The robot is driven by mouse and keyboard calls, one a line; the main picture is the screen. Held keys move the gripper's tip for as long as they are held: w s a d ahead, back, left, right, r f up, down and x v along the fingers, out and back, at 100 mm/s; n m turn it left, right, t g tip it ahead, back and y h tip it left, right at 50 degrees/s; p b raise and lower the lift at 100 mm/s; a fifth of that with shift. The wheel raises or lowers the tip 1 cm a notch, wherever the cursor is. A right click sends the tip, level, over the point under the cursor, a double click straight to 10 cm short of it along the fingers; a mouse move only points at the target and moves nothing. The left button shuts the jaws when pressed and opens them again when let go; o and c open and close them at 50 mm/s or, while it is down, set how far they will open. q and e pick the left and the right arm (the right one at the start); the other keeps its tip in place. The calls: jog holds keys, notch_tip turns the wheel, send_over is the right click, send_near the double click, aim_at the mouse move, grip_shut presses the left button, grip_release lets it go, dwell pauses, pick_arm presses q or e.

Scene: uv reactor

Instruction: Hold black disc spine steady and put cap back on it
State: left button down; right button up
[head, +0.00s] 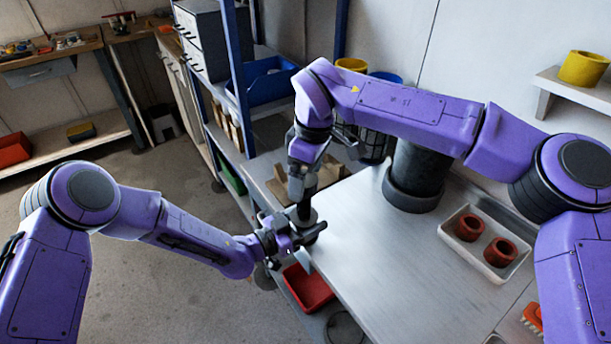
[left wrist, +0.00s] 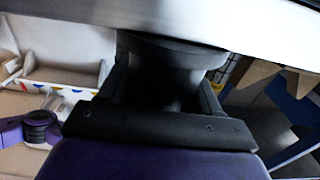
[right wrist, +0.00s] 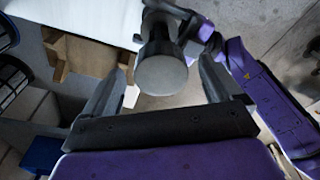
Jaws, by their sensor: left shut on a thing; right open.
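The black disc spine (head: 304,215) stands upright near the left edge of the metal table. My left gripper (head: 292,238) is shut on it low down, close to the table; in the left wrist view the black spine (left wrist: 172,75) flares between the fingers. My right gripper (head: 302,192) points down from above, directly over the spine. In the right wrist view its open fingers (right wrist: 160,88) stand either side of a grey round top (right wrist: 162,75), apart from it. This top looks like the cap, in line with the black stem behind it. I cannot tell how firmly it sits.
A dark cylinder (head: 415,175) stands at the table's back. A white tray (head: 448,238) with two red-brown rings is at the right. A brown wooden block (head: 325,175) is behind my right gripper. A red bin (head: 308,288) is below the table edge. The table's middle is clear.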

notch_tip(320, 180, up, 11)
jog(key=d, duration=0.1)
jog(key=shift+s, duration=0.3)
jog(key=shift+d+r, duration=0.1)
pick_arm(q)
jog(key=shift+c, duration=0.7)
grip_release()
jog(key=b+v, duration=0.2)
jog(key=v, duration=0.8)
jog(key=shift+s+a, duration=0.2)
jog(key=shift+a, duration=0.05)
pick_arm(e)
notch_tip(320, 180, down, 2)
jog(key=shift+f, duration=0.1)
